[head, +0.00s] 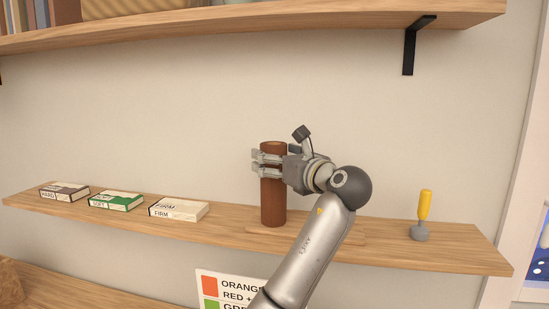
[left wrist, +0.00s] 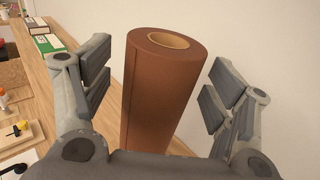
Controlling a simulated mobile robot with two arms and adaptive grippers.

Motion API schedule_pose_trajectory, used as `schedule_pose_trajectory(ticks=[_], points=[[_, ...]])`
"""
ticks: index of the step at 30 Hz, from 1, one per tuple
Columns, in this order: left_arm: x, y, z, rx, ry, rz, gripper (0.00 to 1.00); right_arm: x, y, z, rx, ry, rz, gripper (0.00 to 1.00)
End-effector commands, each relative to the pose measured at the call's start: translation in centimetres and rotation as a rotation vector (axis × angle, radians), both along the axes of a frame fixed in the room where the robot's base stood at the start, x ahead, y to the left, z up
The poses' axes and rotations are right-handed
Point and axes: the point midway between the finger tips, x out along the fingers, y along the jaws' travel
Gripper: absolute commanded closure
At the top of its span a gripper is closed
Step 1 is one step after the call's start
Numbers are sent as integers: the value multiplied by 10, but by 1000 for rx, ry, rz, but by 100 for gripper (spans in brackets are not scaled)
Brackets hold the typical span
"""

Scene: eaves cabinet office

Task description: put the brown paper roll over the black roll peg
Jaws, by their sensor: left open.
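The brown paper roll (head: 273,190) stands upright on the middle shelf, at a thin wooden base. In the left wrist view the roll (left wrist: 158,95) shows a tan core at its top. My left gripper (head: 268,165) is around the roll's upper part in the head view. Its fingers (left wrist: 160,88) are open, one on each side, with gaps to the roll in the wrist view. The black roll peg does not show in either view; I cannot tell whether it is inside the roll. My right gripper is not in view.
Three small boxes, one dark (head: 64,192), one green (head: 116,201) and one cream (head: 179,209), lie left on the shelf (head: 400,252). A yellow-handled tool (head: 424,207) stands right. An upper shelf (head: 250,22) with a black bracket (head: 410,50) hangs above.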

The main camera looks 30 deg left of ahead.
Motion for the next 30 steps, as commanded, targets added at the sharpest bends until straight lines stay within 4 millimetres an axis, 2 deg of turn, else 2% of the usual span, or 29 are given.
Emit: schedule_pose_trajectory(ticks=[9,15,20,30], points=[[-33,-59,0,-1,-2,-7,21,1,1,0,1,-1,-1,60],[-49,-85,1,-1,-1,-3,21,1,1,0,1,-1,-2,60],[-55,-94,1,-1,-1,-3,21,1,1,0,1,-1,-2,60],[-56,-95,1,-1,-1,-2,21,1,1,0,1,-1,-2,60]])
